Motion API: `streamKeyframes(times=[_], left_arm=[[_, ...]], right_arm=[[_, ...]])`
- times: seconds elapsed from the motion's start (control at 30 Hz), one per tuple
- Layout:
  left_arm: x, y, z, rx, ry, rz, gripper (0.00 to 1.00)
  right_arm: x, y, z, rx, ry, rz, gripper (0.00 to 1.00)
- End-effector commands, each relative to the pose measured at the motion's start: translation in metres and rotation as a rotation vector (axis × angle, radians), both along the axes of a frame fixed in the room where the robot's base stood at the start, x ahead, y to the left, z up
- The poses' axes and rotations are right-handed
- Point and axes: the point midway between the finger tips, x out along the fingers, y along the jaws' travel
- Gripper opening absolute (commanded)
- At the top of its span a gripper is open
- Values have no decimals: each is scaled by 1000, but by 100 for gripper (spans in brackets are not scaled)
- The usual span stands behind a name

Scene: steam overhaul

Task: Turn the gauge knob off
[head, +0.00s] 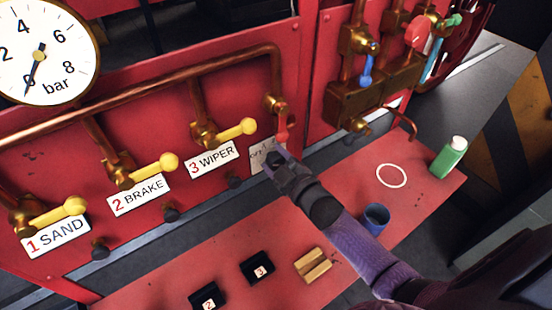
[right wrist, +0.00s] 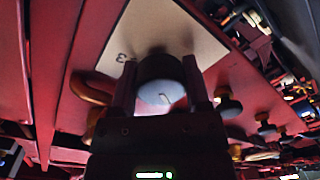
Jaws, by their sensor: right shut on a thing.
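A round grey knob (right wrist: 160,94) with a small pale mark on its face sits between the two fingers of my right gripper (right wrist: 158,82) in the right wrist view. The fingers are shut on its sides. Behind it is a cream label plate (right wrist: 150,35). In the head view my right gripper (head: 273,157) is against the red panel, over the label plate (head: 258,156), whose visible lettering seems to read OFF. There the gripper hides the knob. The bar gauge (head: 60,75) is at the top left, its needle pointing down and slightly left. My left gripper is not in view.
A red-handled valve (head: 282,125) is just above my right gripper. Yellow levers for sand (head: 62,210), brake (head: 155,168) and wiper (head: 237,131) are to the left. A blue cup (head: 376,217) and a green bottle (head: 449,158) stand on the red bench (head: 350,180) below.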

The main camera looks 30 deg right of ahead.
Motion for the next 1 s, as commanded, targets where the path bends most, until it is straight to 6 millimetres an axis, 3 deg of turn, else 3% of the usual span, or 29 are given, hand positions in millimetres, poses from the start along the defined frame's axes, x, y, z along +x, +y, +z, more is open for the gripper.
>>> streamKeyframes(times=[0.57,0.6,0.73,1.0], left_arm=[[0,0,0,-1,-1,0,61],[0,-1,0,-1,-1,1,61],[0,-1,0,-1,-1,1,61],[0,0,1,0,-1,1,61]], right_arm=[[0,0,-1,-30,-2,1,2],[0,0,-1,-30,-2,1,69],[0,0,-1,-29,-3,0,96],[-3,0,0,-28,-3,0,96]])
